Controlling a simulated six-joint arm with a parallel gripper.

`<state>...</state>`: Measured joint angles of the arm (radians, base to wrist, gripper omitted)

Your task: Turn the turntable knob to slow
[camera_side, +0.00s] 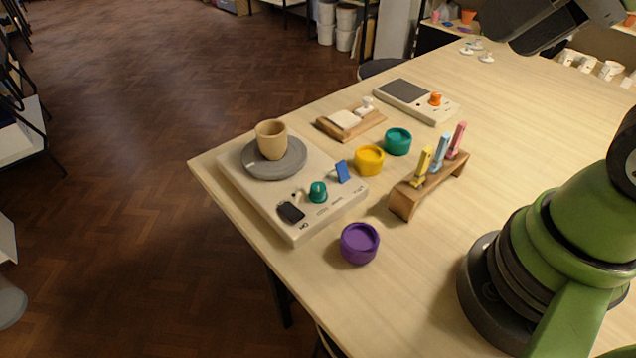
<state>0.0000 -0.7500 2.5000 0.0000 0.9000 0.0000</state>
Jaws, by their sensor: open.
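The turntable (255,207) is a cream base at the left edge of the table. Its grey wheel (293,166) carries a tan clay cup (271,142). A green knob (318,191) stands on its near panel, between a black switch (290,211) and a tilted blue piece (343,171). Small printed labels run along the panel's front edge; most are too small to read, and I cannot tell which one the knob points at. My dark gripper (545,30) is high at the top right, cut off by the frame edge, empty and far from the knob.
A purple jar (360,244) stands close to the panel's near right corner. Yellow (369,159) and teal (397,141) jars stand behind. A wooden rack (430,187) holds coloured tools.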

